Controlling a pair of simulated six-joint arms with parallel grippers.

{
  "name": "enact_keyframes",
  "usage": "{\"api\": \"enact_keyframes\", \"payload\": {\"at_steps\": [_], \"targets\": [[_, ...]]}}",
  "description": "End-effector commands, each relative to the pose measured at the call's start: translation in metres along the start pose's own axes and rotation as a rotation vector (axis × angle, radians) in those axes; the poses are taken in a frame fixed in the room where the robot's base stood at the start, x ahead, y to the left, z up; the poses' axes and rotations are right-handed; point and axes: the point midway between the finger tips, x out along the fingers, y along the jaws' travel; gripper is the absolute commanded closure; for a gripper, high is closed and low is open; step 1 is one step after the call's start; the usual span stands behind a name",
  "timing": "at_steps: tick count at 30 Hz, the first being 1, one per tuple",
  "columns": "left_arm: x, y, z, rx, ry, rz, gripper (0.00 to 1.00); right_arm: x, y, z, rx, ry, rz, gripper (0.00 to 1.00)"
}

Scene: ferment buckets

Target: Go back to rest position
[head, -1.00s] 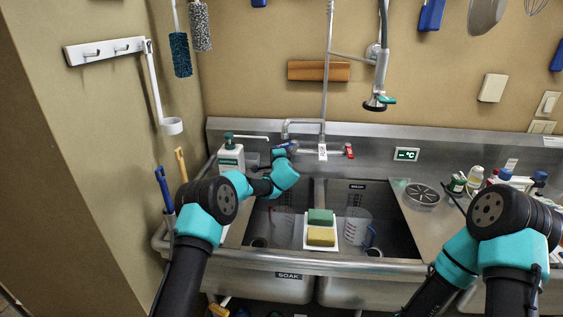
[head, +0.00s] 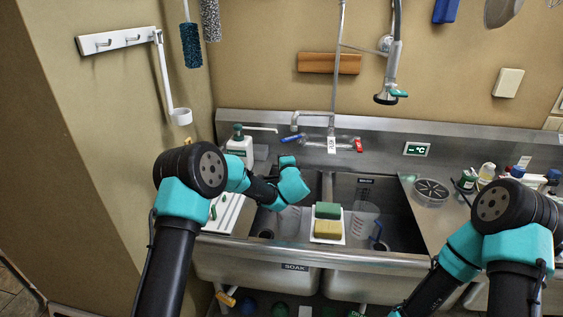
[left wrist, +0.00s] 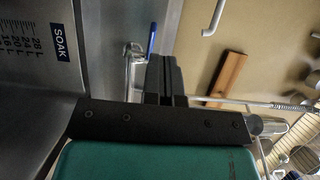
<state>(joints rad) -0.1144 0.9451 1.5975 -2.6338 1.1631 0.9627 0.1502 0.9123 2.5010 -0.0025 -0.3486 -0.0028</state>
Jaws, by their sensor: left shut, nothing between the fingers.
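My left gripper (head: 287,162) is at the back of the left sink basin, just below and in front of the tap (head: 318,141) with its blue handle (head: 290,138). Its fingers are together and empty in the left wrist view (left wrist: 165,79). The blue handle also shows there (left wrist: 152,38), apart from the fingers. My left forearm reaches over the left basin. My right arm shows at the right side, bent, with its forearm running down out of the picture; its gripper is not in view.
The double sink (head: 300,254) holds clear jugs, one of them in the right basin (head: 365,219). A white caddy with a green and a yellow sponge (head: 328,228) sits on the divider. A soap bottle (head: 239,146) stands at the left, bottles (head: 487,172) at the right.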

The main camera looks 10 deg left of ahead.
Motion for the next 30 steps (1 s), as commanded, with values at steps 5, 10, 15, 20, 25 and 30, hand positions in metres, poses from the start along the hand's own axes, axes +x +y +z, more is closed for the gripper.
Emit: {"api": "enact_keyframes", "payload": {"at_steps": [5, 10, 15, 20, 25, 30], "targets": [[-0.011, 0.000, 0.006, 0.000, 0.000, 0.000, 1.00, 0.000, 0.000, 0.000, 0.000, 0.000, 0.000, 0.69], [-0.013, 0.000, 0.006, -0.001, 0.000, 0.000, 1.00, 0.000, 0.000, 0.000, 0.000, 0.000, 0.000, 0.69], [-0.013, 0.000, 0.006, -0.001, 0.000, 0.000, 1.00, 0.000, 0.000, 0.000, 0.000, 0.000, 0.000, 0.69], [-0.010, -0.004, 0.014, 0.000, -0.024, 0.020, 1.00, 0.000, 0.000, 0.000, 0.000, 0.000, 0.000, 0.69], [-0.004, -0.017, 0.048, -0.008, -0.119, 0.116, 1.00, 0.000, 0.000, 0.000, 0.000, 0.000, 0.000, 0.69], [-0.003, -0.031, 0.099, -0.039, -0.246, 0.287, 1.00, 0.000, 0.000, 0.000, 0.000, 0.000, 0.000, 0.69]]}}
